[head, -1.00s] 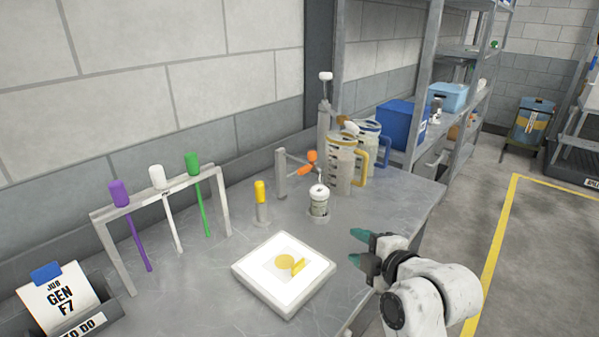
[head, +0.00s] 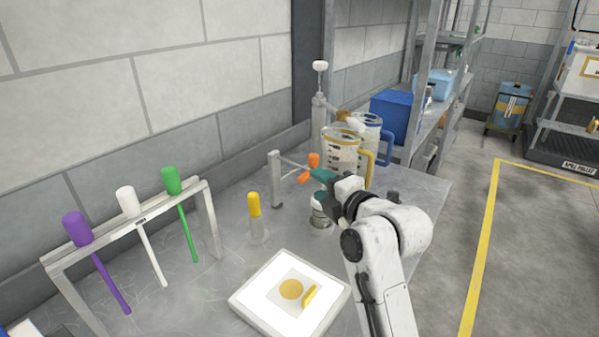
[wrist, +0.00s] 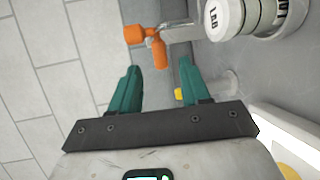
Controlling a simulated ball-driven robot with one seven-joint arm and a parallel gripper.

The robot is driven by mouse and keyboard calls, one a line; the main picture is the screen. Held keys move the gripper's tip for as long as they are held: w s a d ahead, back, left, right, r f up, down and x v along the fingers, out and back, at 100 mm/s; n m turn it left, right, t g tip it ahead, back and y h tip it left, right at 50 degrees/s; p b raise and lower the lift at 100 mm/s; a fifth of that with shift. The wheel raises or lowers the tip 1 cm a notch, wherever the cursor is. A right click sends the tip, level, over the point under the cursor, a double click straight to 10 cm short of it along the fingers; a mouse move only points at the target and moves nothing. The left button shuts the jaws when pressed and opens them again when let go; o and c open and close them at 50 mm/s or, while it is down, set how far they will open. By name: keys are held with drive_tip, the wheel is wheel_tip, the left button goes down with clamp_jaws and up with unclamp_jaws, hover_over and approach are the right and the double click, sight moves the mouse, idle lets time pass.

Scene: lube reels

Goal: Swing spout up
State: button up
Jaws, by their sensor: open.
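A grey post (head: 275,182) stands on the bench with a thin arm reaching right from its top. That arm, which looks like the spout, carries an orange grip (head: 313,160). In the wrist view the orange grip (wrist: 155,48) lies just beyond the fingertips, around the line between them. My gripper (head: 321,176) is open and empty, its teal fingers close to the grip; whether they touch it I cannot tell. The fingers are spread in the wrist view (wrist: 160,75). A small labelled jar (head: 319,213) stands under the arm, partly hidden by my gripper.
Measuring jugs (head: 340,155) stand close behind my gripper. A yellow-capped stick (head: 254,205) stands nearer, left of the jar. A white square tray (head: 245,295) lies in front. A rack (head: 215,235) holds purple, white and green dipsticks at the left.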

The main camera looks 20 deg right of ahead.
sight(308, 178)
drive_tip(key=p+x, duration=0.1)
drive_tip(key=x, duration=0.7)
drive_tip(key=shift+w+a+f, duration=0.1)
drive_tip(key=shift+w, duration=0.2)
drive_tip(key=shift+c, duration=0.4)
clamp_jaws()
